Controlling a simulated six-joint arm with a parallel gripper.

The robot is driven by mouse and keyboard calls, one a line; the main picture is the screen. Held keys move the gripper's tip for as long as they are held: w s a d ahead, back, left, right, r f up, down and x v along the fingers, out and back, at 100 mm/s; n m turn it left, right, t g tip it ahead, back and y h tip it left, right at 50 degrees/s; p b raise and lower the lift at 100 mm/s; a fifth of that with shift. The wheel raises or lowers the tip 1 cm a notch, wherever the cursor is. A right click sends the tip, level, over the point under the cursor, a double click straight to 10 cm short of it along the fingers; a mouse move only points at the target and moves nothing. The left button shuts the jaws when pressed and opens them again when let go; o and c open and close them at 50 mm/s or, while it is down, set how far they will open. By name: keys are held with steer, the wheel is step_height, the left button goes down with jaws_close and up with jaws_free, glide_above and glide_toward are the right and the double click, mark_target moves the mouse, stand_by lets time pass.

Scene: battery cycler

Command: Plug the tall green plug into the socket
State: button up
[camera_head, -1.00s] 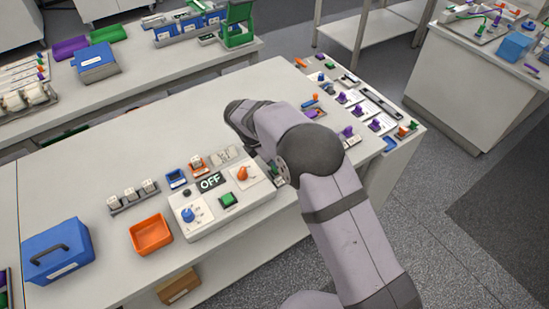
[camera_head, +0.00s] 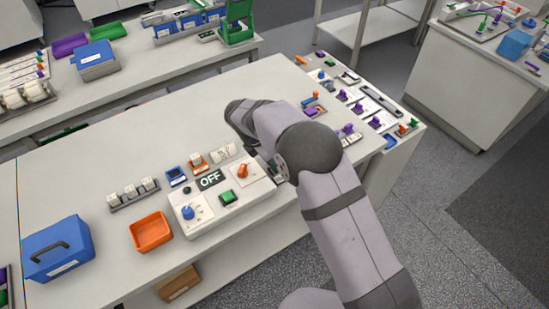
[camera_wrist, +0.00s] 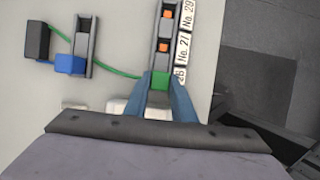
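A green plug (camera_wrist: 160,81) is near the middle of the wrist view, at the lower end of a dark grey strip (camera_wrist: 153,62) with orange squares in it. A green cable runs from beside it to the left. The two blue-grey fingers of my gripper (camera_wrist: 161,84) flank the plug closely and appear shut on it. Whether the plug is seated in a socket cannot be seen. In the head view my arm hides the plug and the fingertips, close to the right end of the white control box (camera_head: 230,209).
The box carries an OFF display (camera_head: 210,179), a blue knob (camera_head: 188,211) and an orange switch (camera_head: 243,170). An orange tray (camera_head: 150,232) and a blue case (camera_head: 56,253) stand left. Small plugs and parts crowd the table's right end.

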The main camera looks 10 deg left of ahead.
steer(key=o, duration=0.4)
steer(key=shift+o, duration=0.2)
steer(key=shift+b+v, duration=1.2)
steer(key=shift+v, duration=2.5)
steer(key=s+d+m+g+y, duration=0.1)
steer(key=s+d+m, duration=0.3)
steer(key=d+m, duration=0.45)
steer(key=s+d+m+g, duration=0.1)
steer(key=s+d+m, duration=0.3)
steer(key=d, duration=0.7)
steer(key=s+d+f+m+y, duration=0.1)
steer(key=s+d+m, duration=0.4)
steer(key=s+m, duration=0.2)
steer(key=s+d+f+m+g+y, duration=0.1)
steer(key=s+d+m, duration=0.3)
steer(key=s+m, duration=0.3)
steer(key=shift+s+d+f, duration=0.15)
steer(key=shift+s+d, duration=0.2)
steer(key=shift+s, duration=0.05)
